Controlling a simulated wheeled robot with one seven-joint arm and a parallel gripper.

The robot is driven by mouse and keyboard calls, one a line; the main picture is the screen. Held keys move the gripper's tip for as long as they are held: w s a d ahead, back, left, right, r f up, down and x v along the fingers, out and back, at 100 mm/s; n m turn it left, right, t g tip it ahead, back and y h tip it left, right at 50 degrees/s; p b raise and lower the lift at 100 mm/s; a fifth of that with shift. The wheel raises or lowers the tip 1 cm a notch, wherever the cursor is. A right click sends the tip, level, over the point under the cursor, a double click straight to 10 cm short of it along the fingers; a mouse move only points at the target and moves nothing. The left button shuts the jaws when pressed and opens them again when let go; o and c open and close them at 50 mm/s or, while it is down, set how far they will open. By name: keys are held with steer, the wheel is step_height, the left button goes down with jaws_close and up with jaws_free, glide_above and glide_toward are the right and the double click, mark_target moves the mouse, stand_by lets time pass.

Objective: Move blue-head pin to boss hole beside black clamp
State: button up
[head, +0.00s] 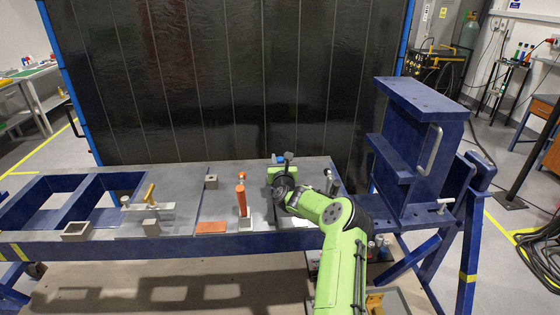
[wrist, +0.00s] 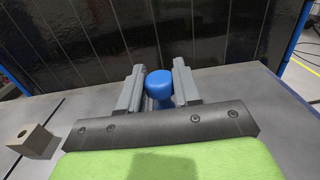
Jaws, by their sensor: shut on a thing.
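My gripper (wrist: 158,72) is shut on the blue-head pin (wrist: 160,84); its rounded blue head shows between the two grey fingers in the wrist view. The pin's lower part is mostly hidden. In the head view my gripper (head: 281,166) is over the back part of the table, right of centre, with a bit of blue at its far side. A grey block with a hole in its top (head: 211,181) stands to the left; it also shows in the wrist view (wrist: 34,140).
An orange-handled clamp (head: 241,197) stands upright left of my arm. A yellow-handled clamp (head: 149,195) and a hollow square block (head: 76,231) are farther left. A tall blue bracket (head: 405,150) rises at the right. A dark panel (head: 230,80) closes off the back.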

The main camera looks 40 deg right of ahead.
steer(key=shift+f, duration=0.25)
steer(key=o, duration=1.1)
steer(key=b+v, duration=0.2)
steer(key=v, duration=1.3)
steer(key=shift+s+a, duration=0.25)
steer(key=shift+s, duration=0.05)
